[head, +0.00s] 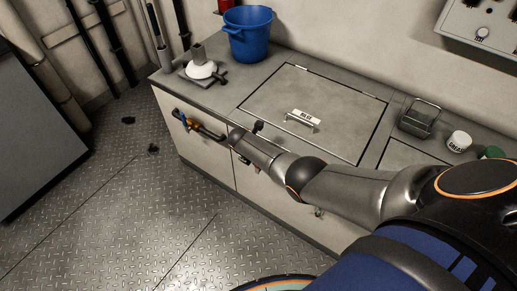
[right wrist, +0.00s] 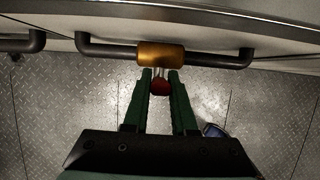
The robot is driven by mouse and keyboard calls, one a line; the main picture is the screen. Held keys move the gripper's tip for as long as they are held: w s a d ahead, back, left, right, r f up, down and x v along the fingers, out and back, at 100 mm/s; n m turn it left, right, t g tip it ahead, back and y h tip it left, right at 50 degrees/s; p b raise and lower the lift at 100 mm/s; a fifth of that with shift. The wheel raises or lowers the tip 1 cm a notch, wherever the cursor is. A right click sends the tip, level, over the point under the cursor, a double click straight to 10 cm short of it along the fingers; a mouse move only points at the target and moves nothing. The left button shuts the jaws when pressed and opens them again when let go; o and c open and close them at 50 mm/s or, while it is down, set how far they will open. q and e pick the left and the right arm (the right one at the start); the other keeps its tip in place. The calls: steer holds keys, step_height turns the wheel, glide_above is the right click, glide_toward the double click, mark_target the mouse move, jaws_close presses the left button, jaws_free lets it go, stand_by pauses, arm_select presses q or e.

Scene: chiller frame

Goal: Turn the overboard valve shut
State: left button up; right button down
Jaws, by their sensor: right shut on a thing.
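In the right wrist view a brass valve body (right wrist: 161,55) sits on a dark horizontal pipe (right wrist: 103,48) along the bench front. A short stem with a red-ended handle (right wrist: 160,87) points from it toward me, across the pipe. My right gripper (right wrist: 160,76) has its green fingers shut on this red handle, one on each side. In the head view my right arm reaches to the bench front and its wrist hides the fingers and most of this valve. I see no label naming the valve. My left gripper is not in view.
On top are a blue bucket (head: 249,34), a hatch lid (head: 310,100), a wire basket (head: 419,117) and a white tub (head: 459,141). The tread-plate floor (head: 130,200) is mostly clear.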

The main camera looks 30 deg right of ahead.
steer(key=shift+w+a+g+b, duration=0.15)
steer(key=shift+g+b, duration=0.15)
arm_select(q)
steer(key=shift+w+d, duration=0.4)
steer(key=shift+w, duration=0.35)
arm_select(e)
steer(key=shift+w+a, duration=0.1)
steer(key=shift+w+a+r, duration=0.1)
steer(key=shift+w, duration=0.05)
steer(key=c, duration=0.7)
jaws_free()
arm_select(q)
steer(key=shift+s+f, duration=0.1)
